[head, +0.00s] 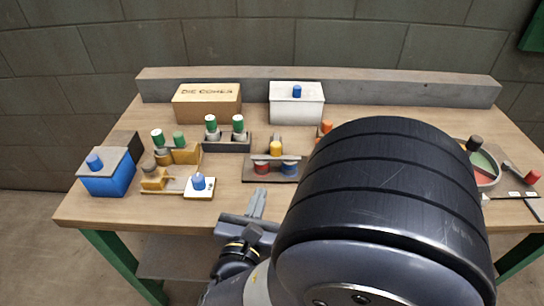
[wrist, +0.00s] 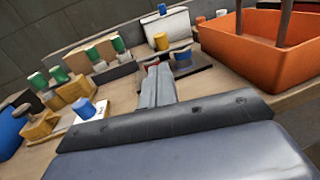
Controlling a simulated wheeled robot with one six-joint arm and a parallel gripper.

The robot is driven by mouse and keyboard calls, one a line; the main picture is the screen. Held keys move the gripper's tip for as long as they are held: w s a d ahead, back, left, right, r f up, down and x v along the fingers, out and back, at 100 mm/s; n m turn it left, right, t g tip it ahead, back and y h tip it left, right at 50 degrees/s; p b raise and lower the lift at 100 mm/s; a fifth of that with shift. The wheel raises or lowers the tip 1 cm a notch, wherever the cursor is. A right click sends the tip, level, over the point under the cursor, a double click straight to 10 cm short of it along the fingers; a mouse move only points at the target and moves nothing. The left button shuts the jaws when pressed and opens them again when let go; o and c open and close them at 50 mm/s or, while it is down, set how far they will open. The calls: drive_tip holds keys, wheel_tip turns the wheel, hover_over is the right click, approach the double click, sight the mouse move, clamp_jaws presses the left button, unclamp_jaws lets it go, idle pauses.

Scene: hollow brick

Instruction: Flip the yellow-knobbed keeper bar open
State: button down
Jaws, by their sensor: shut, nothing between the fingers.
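A yellow knob (head: 276,148) stands on a grey bar (head: 262,158) over a dark base plate (head: 288,178), in the middle of the bench. A red part (head: 262,168) and a blue part (head: 290,168) sit below the bar, on either side. In the wrist view the yellow knob (wrist: 161,41) shows beyond my fingertips, with the red part mostly hidden behind them. My gripper (head: 260,193) is shut and empty, in front of the base plate and a little to its left. I cannot tell if it touches anything.
An orange bin (wrist: 263,60) is close on the right in the wrist view; my arm hides it in the head view. Left are a blue box (head: 108,182), a blue-knobbed white block (head: 200,190) and green-knobbed parts (head: 180,153). A white box (head: 297,105) stands behind.

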sight(275, 150)
drive_tip(key=b+x, duration=0.1)
drive_tip(key=x, duration=1.1)
drive_tip(key=shift+d, duration=0.1)
drive_tip(key=shift+w, duration=0.1)
drive_tip(key=x, duration=0.2)
drive_tip(key=b+x, duration=0.1)
drive_tip(key=x, duration=0.1)
drive_tip(key=a+x, duration=0.1)
drive_tip(key=x, duration=0.1)
drive_tip(key=shift+w+f, duration=0.1)
drive_tip(key=shift+w, duration=0.05)
drive_tip(key=shift+w+a, duration=0.1)
drive_tip(key=shift+r, duration=0.2)
